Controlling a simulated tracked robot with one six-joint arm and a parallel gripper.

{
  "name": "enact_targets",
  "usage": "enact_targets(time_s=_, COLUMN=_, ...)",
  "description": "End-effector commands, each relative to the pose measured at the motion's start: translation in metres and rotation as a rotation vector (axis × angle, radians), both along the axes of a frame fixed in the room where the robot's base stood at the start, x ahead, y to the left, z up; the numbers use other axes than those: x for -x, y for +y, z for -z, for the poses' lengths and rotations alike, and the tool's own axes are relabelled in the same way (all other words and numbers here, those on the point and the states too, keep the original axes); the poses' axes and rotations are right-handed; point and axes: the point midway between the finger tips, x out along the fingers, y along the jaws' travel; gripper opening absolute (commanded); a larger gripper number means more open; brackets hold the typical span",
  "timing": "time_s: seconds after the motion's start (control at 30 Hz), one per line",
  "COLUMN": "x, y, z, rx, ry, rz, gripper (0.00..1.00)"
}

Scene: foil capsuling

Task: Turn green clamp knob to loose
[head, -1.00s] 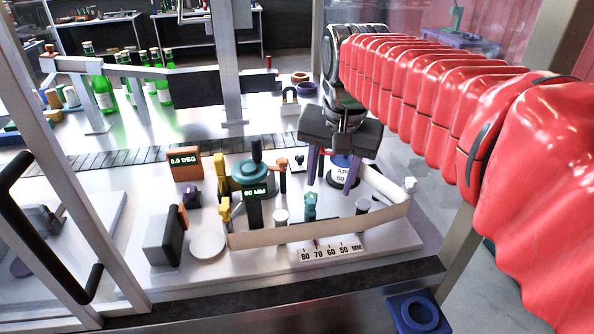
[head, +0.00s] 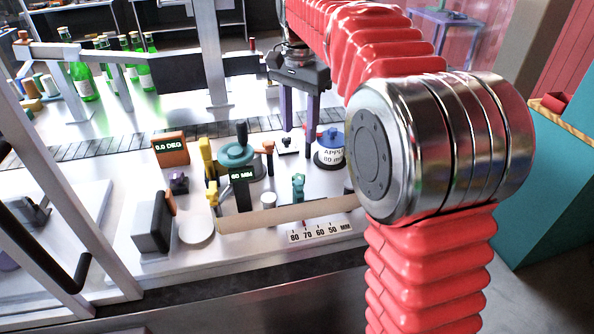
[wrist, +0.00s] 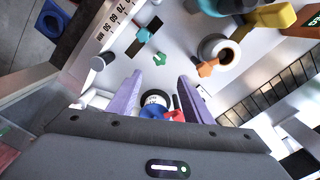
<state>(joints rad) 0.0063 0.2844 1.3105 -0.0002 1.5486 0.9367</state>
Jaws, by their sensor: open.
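A small green knob (head: 298,187) stands on the white bench plate just behind the scale strip; it also shows in the wrist view (wrist: 143,35) beside a dark slot. A larger green round dial (head: 236,155) with a dark upright handle is farther left, behind the 60 MM display (head: 240,188). My gripper (head: 298,132) is open and empty, its purple fingers pointing down, behind and above the small green knob. In the wrist view my gripper (wrist: 158,84) has a blue-topped pot (wrist: 153,104) beyond the fingers near its base. The fingers are clear of both green parts.
The blue-topped pot (head: 331,147) stands just right of my fingers. An orange knob (head: 267,147) and yellow parts (head: 208,165) stand near the dial. A beige strip (head: 285,214) runs along the front above the scale (head: 320,231). Green bottles (head: 82,82) stand at the back left.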

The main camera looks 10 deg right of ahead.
Motion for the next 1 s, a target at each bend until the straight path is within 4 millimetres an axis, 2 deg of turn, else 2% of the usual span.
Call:
enact_targets(time_s=0.27, x=0.000, y=0.000, z=0.000, rx=0.000, ry=-0.001, rz=-0.001, gripper=0.46)
enact_targets(time_s=0.47, x=0.000, y=0.001, z=0.010, rx=0.000, ry=0.000, rz=-0.002, gripper=0.46)
enact_targets(time_s=1.0, x=0.001, y=0.001, z=0.087, rx=0.000, ry=0.000, rz=-0.003, gripper=0.46)
